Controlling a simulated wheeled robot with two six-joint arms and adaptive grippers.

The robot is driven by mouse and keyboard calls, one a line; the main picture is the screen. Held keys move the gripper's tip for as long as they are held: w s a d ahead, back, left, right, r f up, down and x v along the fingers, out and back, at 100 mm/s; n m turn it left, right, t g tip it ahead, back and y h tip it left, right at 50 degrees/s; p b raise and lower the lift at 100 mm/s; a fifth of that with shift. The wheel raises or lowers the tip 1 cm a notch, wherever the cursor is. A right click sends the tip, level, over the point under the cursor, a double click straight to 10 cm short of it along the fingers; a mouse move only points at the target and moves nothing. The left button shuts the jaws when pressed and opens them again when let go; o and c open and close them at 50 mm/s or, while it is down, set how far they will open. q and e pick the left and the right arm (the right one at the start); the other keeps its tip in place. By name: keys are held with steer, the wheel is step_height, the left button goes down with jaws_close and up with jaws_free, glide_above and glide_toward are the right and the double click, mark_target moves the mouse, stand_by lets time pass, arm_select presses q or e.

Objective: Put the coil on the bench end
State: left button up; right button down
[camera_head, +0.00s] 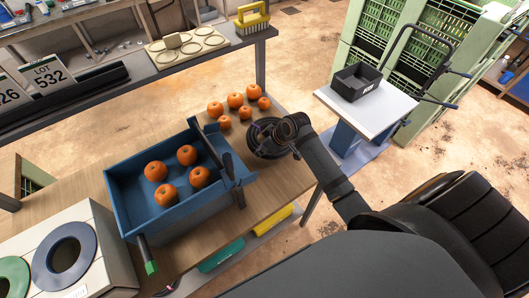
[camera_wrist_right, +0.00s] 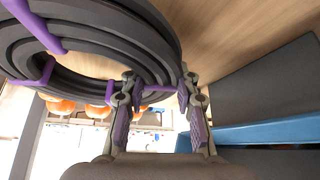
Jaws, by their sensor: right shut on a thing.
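The coil (camera_head: 262,148) is a black ring of hose with purple ties. In the head view it is over the right end of the wooden bench (camera_head: 268,196), next to the oranges. I cannot tell whether it touches the wood. My right gripper (camera_head: 284,134) is at the coil's right side. In the right wrist view the coil (camera_wrist_right: 103,28) fills the upper left, and the gripper's fingers (camera_wrist_right: 160,90) are closed on its near edge. The bench top (camera_wrist_right: 228,38) shows behind it. My left gripper is not in view.
A blue tray (camera_head: 120,195) with several oranges stands left of the coil. Several loose oranges (camera_head: 235,100) lie behind it. A white-topped stand (camera_head: 385,103) with a black bin (camera_head: 357,82) is to the right. Bare wood lies in front of the coil.

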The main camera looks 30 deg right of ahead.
steer(key=shift+f+p, duration=0.3)
steer(key=shift+f, duration=1.55)
steer(key=shift+f, duration=0.1)
steer(key=c, duration=1)
jaws_free()
steer(key=shift+s, duration=0.1)
steer(key=v, duration=1.2)
steer(key=shift+b, duration=0.3)
